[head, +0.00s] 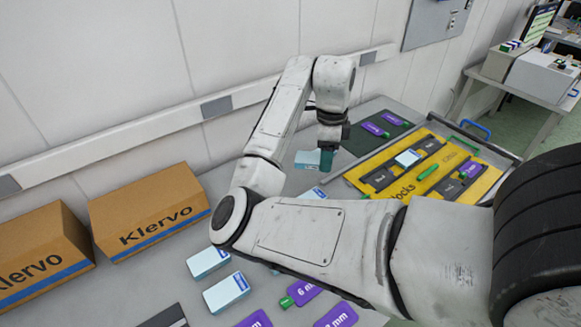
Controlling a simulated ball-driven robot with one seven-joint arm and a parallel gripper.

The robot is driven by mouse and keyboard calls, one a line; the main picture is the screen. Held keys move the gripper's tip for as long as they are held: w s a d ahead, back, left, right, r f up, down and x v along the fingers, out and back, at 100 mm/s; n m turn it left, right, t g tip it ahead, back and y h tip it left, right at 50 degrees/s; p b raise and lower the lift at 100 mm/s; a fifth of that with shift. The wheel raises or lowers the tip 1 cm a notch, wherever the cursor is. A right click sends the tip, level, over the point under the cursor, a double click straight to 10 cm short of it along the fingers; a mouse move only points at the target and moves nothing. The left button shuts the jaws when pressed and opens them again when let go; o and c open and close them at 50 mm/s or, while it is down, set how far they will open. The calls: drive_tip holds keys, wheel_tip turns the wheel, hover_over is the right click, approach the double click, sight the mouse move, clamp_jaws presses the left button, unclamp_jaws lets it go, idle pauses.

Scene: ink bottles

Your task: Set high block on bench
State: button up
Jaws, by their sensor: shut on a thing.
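My gripper (327,158) points down over the bench (285,185), near its back edge and left of the yellow tray. It is shut on a pale blue block (306,160), which sticks out to the left of the fingers. The fingers hide the block's right side, and I cannot tell whether its underside touches the bench. Similar pale blue and white blocks stand on the bench: one just in front (314,193), and two nearer me (207,262) (227,292). I cannot tell which is the high block.
A yellow tray insert (375,186) has dark slots, one bearing a white-blue block (407,158), and green pieces. Purple tags (336,315) lie on the bench. Two Klervo cartons (150,212) (40,255) stand left by the wall. A dark mat (365,140) lies behind the tray.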

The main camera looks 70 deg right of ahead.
drive_tip(key=w+d+f, duration=0.3)
drive_tip(key=w, duration=0.2)
hover_over(299, 174)
drive_tip(key=f, duration=0.4)
drive_tip(key=shift+s+a+f, duration=0.25)
drive_tip(key=shift+s, duration=0.1)
drive_tip(key=shift+w+d+f, duration=0.15)
drive_tip(key=shift+w+f, duration=0.1)
drive_tip(key=shift+f, duration=1.8)
drive_tip(key=shift+f, duration=0.15)
drive_tip(key=o, duration=1.1)
